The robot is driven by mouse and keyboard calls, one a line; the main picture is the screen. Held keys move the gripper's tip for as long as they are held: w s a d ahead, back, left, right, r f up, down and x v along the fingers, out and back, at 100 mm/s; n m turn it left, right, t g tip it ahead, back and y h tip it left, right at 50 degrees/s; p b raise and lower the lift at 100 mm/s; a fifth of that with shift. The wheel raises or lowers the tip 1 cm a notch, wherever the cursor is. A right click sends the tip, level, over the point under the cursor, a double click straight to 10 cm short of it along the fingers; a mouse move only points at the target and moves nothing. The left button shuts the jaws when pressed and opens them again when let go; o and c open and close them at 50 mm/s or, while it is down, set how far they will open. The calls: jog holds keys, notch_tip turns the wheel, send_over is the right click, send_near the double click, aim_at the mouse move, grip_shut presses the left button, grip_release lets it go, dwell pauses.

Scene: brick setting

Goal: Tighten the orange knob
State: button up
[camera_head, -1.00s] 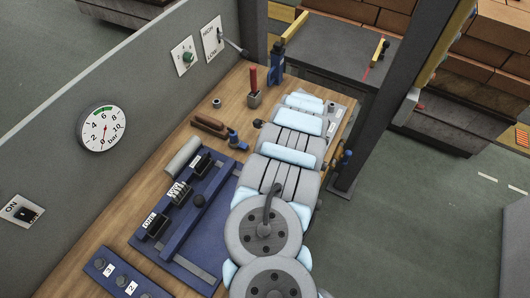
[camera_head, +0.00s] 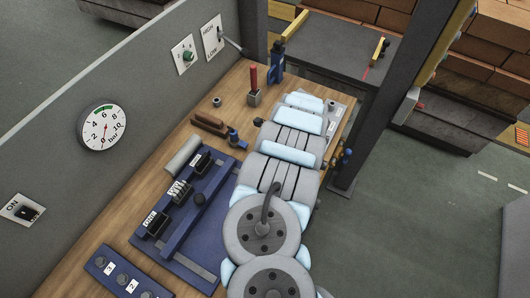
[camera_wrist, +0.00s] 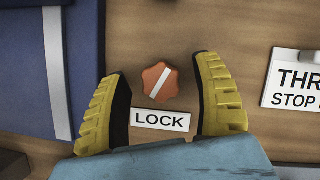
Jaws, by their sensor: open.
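The orange knob (camera_wrist: 161,82) is in the wrist view, at the middle of the picture, on the wooden bench. It is lobed, with a white line running diagonally from lower left to upper right. A white label reading LOCK (camera_wrist: 161,120) lies just below it. My gripper (camera_wrist: 160,92) is open, its yellow-padded fingers to the left and right of the knob with a gap on each side. I cannot tell how far above the knob the fingertips are. In the head view my arm hides the knob and the gripper.
A blue plate (camera_wrist: 25,70) with a pale stripe lies left of the knob. A white THR... STOP label (camera_wrist: 295,85) is at the right. In the head view the bench (camera_head: 105,235) carries a blue stamp rack (camera_head: 190,245), a wooden-handled tool (camera_head: 208,122) and a red-handled tool (camera_head: 253,80).

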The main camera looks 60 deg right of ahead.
jog(key=shift+v, duration=3.7)
jog(key=shift+a+r, duration=0.1)
